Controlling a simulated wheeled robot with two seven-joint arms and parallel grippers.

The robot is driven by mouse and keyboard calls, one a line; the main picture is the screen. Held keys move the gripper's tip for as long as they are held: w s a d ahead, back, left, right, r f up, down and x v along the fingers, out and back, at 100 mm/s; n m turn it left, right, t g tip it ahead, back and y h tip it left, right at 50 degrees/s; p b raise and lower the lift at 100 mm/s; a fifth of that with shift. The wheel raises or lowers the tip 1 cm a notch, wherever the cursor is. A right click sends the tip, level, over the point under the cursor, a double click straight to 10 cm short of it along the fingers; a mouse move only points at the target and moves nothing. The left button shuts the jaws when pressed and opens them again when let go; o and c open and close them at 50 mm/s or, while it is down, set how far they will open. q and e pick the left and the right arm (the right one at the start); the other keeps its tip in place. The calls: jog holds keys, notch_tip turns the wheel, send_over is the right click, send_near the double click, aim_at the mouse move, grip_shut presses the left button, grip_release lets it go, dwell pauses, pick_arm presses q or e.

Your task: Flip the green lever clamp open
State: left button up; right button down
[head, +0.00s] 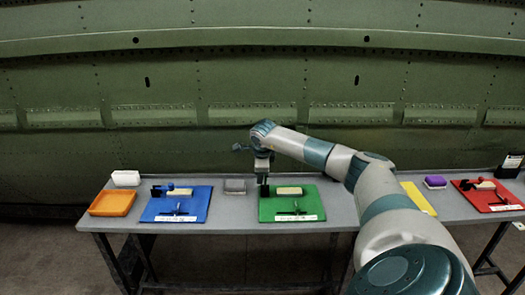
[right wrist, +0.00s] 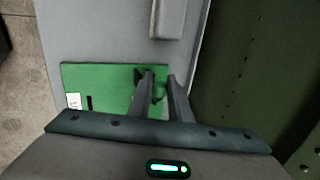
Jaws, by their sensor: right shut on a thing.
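The green board (head: 277,212) lies on the table below my right gripper (head: 263,180). A dark lever clamp (head: 264,192) stands at the board's back left corner, partly hidden by the gripper. A pale block (head: 289,191) lies beside it, and a dark handle and white label are at the front. In the right wrist view the green board (right wrist: 95,82) lies under my right gripper (right wrist: 161,76), with the dark clamp (right wrist: 158,98) at and between its fingers. My right gripper is shut on the clamp; the exact lever angle is unclear. My left gripper is out of view.
On the grey table (head: 235,213), a blue board (head: 160,212) and grey block (head: 235,186) lie left of the green board. An orange tray (head: 112,203) is at far left. A red board (head: 485,200) and purple block (head: 435,182) are right. A green fuselage wall (head: 230,80) rises behind.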

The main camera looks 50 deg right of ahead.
dwell(0.5)
jog(key=c, duration=1.7)
grip_release()
jog(key=shift+w+f, duration=0.15)
jog(key=shift+o, duration=0.2)
jog(key=shift+a, duration=0.1)
